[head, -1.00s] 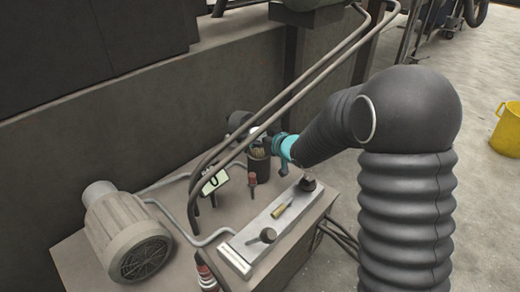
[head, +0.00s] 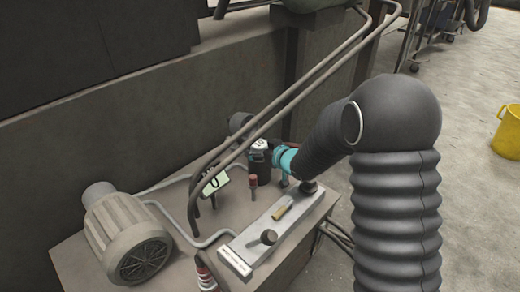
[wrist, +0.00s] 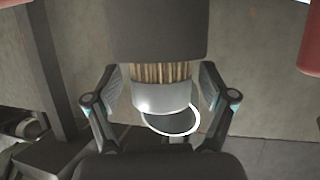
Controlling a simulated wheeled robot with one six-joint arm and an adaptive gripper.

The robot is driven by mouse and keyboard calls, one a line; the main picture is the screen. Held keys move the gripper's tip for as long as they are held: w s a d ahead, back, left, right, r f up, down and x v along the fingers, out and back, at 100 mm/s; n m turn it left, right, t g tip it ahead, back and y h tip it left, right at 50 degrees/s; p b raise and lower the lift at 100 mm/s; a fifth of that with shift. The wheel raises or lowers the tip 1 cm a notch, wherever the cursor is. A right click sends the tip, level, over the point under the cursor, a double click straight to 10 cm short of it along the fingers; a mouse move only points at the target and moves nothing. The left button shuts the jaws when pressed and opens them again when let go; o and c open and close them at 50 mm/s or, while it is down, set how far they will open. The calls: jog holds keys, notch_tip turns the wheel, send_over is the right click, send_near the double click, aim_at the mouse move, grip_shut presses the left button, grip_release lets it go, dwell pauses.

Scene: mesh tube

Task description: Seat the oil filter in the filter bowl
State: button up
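The filter bowl (head: 260,162) is a dark cup on the bench, behind the red-capped post. The oil filter stands upright in it; its pale end cap (head: 260,144) shows at the top. In the wrist view, which appears upside down, the dark bowl (wrist: 157,30) covers part of the filter. A band of brown pleats (wrist: 160,72) and the pale cap (wrist: 162,97) stay outside it. My gripper (wrist: 163,90) has a finger on each side of the cap, with a narrow gap visible at each. In the head view, my teal gripper (head: 286,160) is right beside the bowl.
Two slanting pipes (head: 285,105) pass close to the bowl. A red-capped post (head: 253,181) stands in front of it. A metal block (head: 255,238) with knobs and a motor (head: 128,235) occupy the front of the bench. A green tag (head: 215,181) hangs at left.

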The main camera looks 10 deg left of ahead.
jog(key=shift+r, duration=0.3)
jog(key=s+d+r+m+t+h, duration=0.1)
jog(key=s+d+r+m+h, duration=0.25)
jog(key=d, duration=0.55)
jog(key=s+d+r+h, duration=0.2)
jog(key=s+d+r, duration=0.35)
jog(key=d, duration=0.25)
jog(key=s+d+r+m+t+h, duration=0.1)
jog(key=s+d+r+m+h, duration=0.25)
jog(key=d, duration=0.55)
jog(key=s+d+r+m+g, duration=0.1)
jog(key=s+d+g, duration=0.1)
jog(key=s, duration=0.9)
jog(key=s+d+r+m+g+h, duration=0.1)
jog(key=s+d+g, duration=0.2)
jog(key=s, duration=0.9)
jog(key=shift+s+d+r+g+p, duration=0.25)
jog(key=shift+r+g+p, duration=0.05)
jog(key=shift+r, duration=0.05)
